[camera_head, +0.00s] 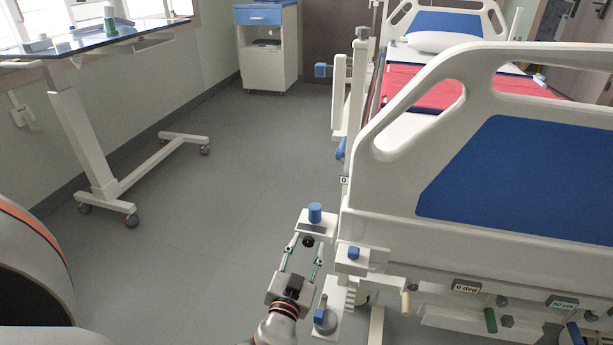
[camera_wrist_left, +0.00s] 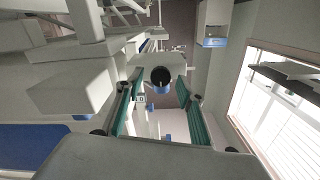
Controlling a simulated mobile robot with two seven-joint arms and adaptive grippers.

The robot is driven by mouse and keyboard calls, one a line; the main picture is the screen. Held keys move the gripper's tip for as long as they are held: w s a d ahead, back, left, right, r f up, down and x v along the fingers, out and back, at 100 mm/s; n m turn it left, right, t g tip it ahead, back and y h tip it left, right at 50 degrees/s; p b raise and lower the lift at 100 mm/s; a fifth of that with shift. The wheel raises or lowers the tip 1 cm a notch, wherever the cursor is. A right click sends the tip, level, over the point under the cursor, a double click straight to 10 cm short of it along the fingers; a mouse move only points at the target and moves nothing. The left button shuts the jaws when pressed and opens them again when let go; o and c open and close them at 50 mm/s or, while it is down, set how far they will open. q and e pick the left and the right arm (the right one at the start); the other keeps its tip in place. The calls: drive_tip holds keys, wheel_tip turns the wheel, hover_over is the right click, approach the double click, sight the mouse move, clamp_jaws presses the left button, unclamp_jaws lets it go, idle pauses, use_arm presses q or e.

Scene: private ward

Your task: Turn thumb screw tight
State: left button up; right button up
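A small black round knob, which looks like the thumb screw (camera_head: 308,241), sits on the near side of a white bracket (camera_head: 312,230) at the bed's foot corner. In the left wrist view the thumb screw (camera_wrist_left: 160,76) shows end-on with a pale mark across its face. A blue knob (camera_head: 315,212) stands upright on the bracket. My left gripper (camera_head: 305,253) is open, its green-padded fingers pointing at the bracket, one on each side of the thumb screw. I cannot tell whether they touch it. Nothing else is between the fingers. My right gripper is not in view.
The bed's footboard (camera_head: 520,180) is close on the right. Other blue knobs (camera_head: 353,252) and a beige handle (camera_head: 405,302) are beside my left gripper. An overbed table (camera_head: 100,38) stands at left, a bedside cabinet (camera_head: 268,60) at the back. The floor (camera_head: 220,200) between is clear.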

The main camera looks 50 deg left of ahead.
use_arm(q)
clamp_jaws()
